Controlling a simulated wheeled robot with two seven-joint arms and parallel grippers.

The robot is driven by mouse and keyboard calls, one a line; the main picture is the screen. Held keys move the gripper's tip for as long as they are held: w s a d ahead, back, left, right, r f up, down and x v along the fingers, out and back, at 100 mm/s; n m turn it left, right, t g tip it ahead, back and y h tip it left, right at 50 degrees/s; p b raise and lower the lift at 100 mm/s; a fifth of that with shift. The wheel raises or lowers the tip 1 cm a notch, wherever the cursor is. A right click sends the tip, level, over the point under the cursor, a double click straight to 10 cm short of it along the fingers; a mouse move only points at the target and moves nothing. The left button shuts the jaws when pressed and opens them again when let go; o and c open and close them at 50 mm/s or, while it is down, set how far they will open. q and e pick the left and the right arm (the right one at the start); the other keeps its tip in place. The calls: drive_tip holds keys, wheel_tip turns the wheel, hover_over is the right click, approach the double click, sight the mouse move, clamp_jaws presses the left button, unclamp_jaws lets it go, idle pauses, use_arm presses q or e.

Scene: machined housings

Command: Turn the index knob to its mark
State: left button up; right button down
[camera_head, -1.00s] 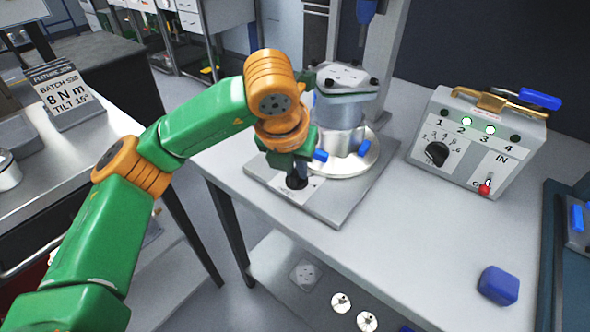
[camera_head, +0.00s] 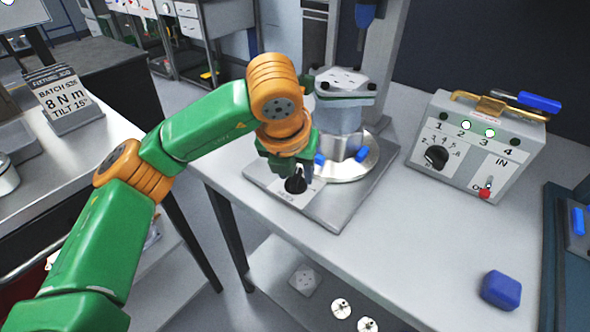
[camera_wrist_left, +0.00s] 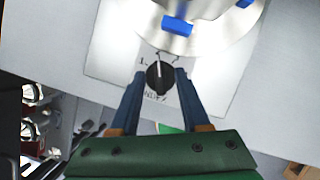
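The black index knob (camera_head: 296,186) stands on a light label plate at the near corner of the grey fixture base (camera_head: 338,214). In the left wrist view the knob (camera_wrist_left: 160,78) has a pale line toward the picture's top, with small print around it. My left gripper (camera_head: 293,176) is at the knob. Its two fingers (camera_wrist_left: 160,72) lie on either side of the knob, with a visible gap on each side. Whether the tips are level with the knob or above it is hard to tell. My right gripper is not in view.
A grey housing (camera_head: 341,118) with blue clamps stands on a round plate (camera_head: 350,170) just behind the knob. A control box (camera_head: 474,145) with its own black dial stands at the right. A blue block (camera_head: 500,290) lies near the front. A sign (camera_head: 62,98) stands on the left bench.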

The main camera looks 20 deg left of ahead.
use_arm(q)
drive_tip(key=v, duration=0.7)
